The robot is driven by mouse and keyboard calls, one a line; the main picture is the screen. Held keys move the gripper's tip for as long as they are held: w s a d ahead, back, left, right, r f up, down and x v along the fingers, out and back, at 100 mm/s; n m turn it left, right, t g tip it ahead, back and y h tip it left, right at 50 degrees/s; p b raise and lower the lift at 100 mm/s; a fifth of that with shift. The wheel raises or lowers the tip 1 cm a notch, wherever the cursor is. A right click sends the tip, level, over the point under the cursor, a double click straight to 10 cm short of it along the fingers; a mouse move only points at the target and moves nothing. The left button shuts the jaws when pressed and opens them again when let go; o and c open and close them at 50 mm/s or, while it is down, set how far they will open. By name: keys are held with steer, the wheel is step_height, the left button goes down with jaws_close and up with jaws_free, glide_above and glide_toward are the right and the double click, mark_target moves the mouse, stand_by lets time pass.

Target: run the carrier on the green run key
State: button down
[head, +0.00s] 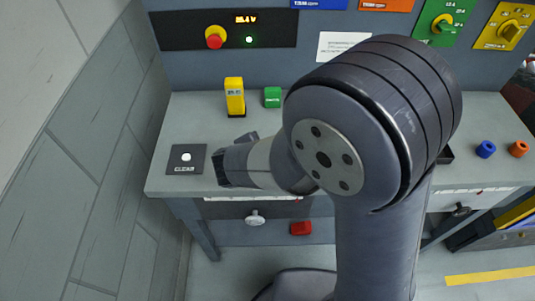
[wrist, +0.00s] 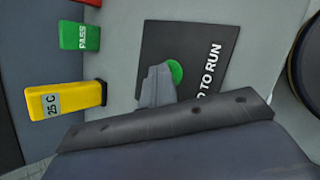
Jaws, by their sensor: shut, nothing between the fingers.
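The green run key (wrist: 176,72) is a round button on a black plate (wrist: 205,45) in the wrist view, with partly covered white lettering ending "TO RUN". My gripper (wrist: 160,72) is shut and empty, its fingertips at the key's edge and covering part of it. I cannot tell whether they touch or press it. In the head view my gripper's body shows low over the left of the bench (head: 185,112), while my arm hides the run key. I cannot make out a carrier in either view.
A yellow block (head: 235,97) and a green block (head: 272,97) stand behind my gripper. A CLEAR plate (head: 186,158) with a white button lies at the left. A panel with a red knob (head: 215,37) and lit display is behind. Blue (head: 485,149) and orange (head: 519,149) pieces sit right.

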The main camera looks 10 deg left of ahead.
steer(key=shift+r+p, duration=0.65)
steer(key=shift+r, duration=0.25)
steer(key=shift+r, duration=0.15)
step_height(320, 180, up, 5)
steer(key=p, duration=0.4)
steer(key=shift+d, duration=0.1)
stand_by(1.9)
